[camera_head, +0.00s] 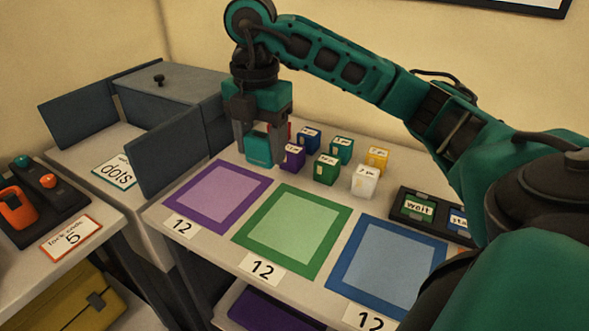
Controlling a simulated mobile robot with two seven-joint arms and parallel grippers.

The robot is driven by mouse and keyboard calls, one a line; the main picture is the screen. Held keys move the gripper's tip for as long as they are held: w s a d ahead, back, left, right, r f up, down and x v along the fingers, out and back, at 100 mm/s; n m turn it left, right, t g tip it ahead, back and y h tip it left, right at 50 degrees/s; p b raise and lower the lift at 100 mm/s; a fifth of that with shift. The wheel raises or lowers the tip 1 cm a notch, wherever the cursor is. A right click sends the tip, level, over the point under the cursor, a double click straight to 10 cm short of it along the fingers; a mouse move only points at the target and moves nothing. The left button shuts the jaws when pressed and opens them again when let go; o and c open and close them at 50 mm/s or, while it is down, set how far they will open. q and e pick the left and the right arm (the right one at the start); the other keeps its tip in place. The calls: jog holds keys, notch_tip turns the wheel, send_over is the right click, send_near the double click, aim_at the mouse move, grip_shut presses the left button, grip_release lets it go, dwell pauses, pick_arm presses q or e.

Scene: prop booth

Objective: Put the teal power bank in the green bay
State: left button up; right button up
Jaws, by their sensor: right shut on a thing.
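The teal power bank (258,150) is between the fingers of my right gripper (258,142), at the back left of the table, behind the purple bay. My right gripper is shut on it and points down. I cannot tell whether the power bank touches the table. The green bay (243,236), a green-framed square with a pale green middle, lies empty in the centre of the table, to the front right of the gripper. My left gripper is not in view.
Several small labelled blocks (327,169) stand just right of the gripper, close to it. The empty purple bay (181,201) and blue bay (345,284) flank the green one. A dark tray (405,221) is at right. A grey cabinet (176,95) with open doors stands at left.

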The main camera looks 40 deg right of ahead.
jog(key=shift+f+m, duration=0.25)
jog(key=shift+m, duration=0.05)
notch_tip(320, 180, down, 15)
jog(key=shift+d+r+b, duration=0.1)
jog(key=shift+r+b, duration=0.1)
jog(key=shift+b, duration=0.75)
jog(key=shift+f, duration=0.45)
notch_tip(320, 180, down, 4)
pick_arm(q)
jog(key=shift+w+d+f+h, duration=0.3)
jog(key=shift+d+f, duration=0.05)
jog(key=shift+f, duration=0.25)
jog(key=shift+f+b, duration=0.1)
jog(key=shift+b, duration=0.2)
pick_arm(e)
jog(key=shift+f, duration=0.15)
jog(key=o, duration=1.1)
jog(key=shift+o, duration=0.2)
